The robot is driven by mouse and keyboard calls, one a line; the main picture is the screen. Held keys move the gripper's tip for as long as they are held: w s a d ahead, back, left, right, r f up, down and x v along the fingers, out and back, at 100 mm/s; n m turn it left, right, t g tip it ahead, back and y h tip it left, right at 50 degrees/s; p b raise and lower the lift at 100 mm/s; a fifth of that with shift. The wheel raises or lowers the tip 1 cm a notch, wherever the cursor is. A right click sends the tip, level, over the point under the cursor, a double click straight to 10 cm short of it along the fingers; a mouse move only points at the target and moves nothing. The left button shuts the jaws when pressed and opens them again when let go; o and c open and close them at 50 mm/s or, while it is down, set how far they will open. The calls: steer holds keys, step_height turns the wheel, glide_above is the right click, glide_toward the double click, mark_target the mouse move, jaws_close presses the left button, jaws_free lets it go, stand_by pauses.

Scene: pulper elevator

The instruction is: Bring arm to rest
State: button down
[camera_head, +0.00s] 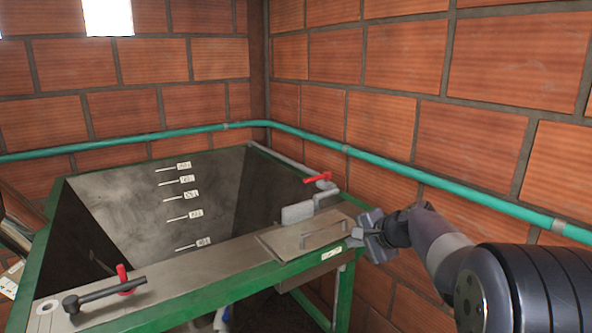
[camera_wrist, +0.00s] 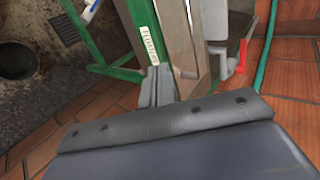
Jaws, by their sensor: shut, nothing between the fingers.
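My gripper (camera_head: 364,234) is at the right end of the green-framed metal hopper (camera_head: 215,272), close to its front right corner. In the wrist view the two grey fingers of my gripper (camera_wrist: 157,82) are together with nothing between them. They point toward the green frame with its white label (camera_wrist: 147,47). I cannot tell whether the fingertips touch the frame. My arm (camera_head: 445,250) reaches in from the lower right, extended toward the hopper.
The hopper carries a flat plate with a handle (camera_head: 323,234), a red-handled valve (camera_head: 318,178) and a lever (camera_head: 103,292). A green pipe (camera_head: 400,172) runs along the brick walls. In the wrist view, a dark round container (camera_wrist: 18,62) stands on the floor near a grate (camera_wrist: 64,29).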

steer(key=w+a+p, duration=0.1)
steer(key=w+a, duration=0.2)
steer(key=w, duration=0.2)
steer(key=shift+w+a+p, duration=0.25)
steer(key=shift+a+p, duration=0.05)
steer(key=shift+a, duration=0.05)
